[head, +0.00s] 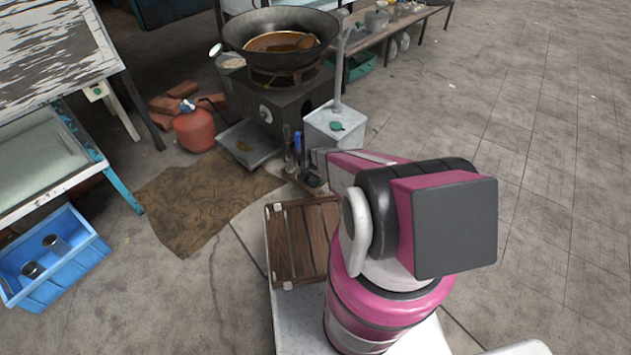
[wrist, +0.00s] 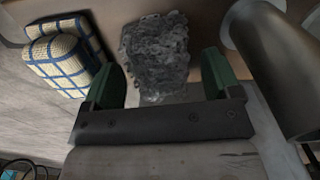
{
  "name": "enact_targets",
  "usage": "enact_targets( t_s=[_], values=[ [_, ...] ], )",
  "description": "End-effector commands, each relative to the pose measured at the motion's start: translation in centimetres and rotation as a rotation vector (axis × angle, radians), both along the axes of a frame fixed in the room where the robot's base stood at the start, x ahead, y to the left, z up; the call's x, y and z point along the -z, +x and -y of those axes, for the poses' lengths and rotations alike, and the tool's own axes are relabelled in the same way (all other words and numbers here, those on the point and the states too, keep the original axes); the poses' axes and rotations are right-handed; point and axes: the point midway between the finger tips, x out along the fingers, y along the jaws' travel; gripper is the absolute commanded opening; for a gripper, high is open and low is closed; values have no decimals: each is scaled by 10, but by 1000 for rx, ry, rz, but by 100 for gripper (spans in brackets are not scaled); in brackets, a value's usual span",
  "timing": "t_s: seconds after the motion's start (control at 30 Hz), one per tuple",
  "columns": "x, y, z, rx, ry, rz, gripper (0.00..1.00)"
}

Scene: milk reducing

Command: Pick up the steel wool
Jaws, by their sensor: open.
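The steel wool (wrist: 156,52) is a dark grey, rough, crumpled lump in the wrist view, at the top centre. My gripper (wrist: 166,78) has two green fingers, spread apart, one on each side of the steel wool's lower part as seen in this view. I see no finger clearly pressed against it, and I cannot tell the exact depth between them. In the head view my arm hides the area around its end, and I cannot make out the steel wool there.
In the wrist view, a blue-checked woven object (wrist: 62,58) lies left of the steel wool and a grey metal cylinder (wrist: 275,60) is close on the right. The head view shows a wok (head: 280,38), a red gas bottle (head: 195,128), a blue crate (head: 50,258) and open floor at right.

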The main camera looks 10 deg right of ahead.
Motion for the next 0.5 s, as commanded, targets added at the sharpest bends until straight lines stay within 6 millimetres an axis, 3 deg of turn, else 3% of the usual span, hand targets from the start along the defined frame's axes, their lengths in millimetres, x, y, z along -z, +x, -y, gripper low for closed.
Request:
enact_targets(
  t_s=[0.23,0.27,0.4,0.5],
  values=[
    [4,0,0,0,0,0,83],
    [4,0,0,0,0,0,76],
    [4,0,0,0,0,0,31],
    [3,0,0,0,0,0,28]
  ],
)
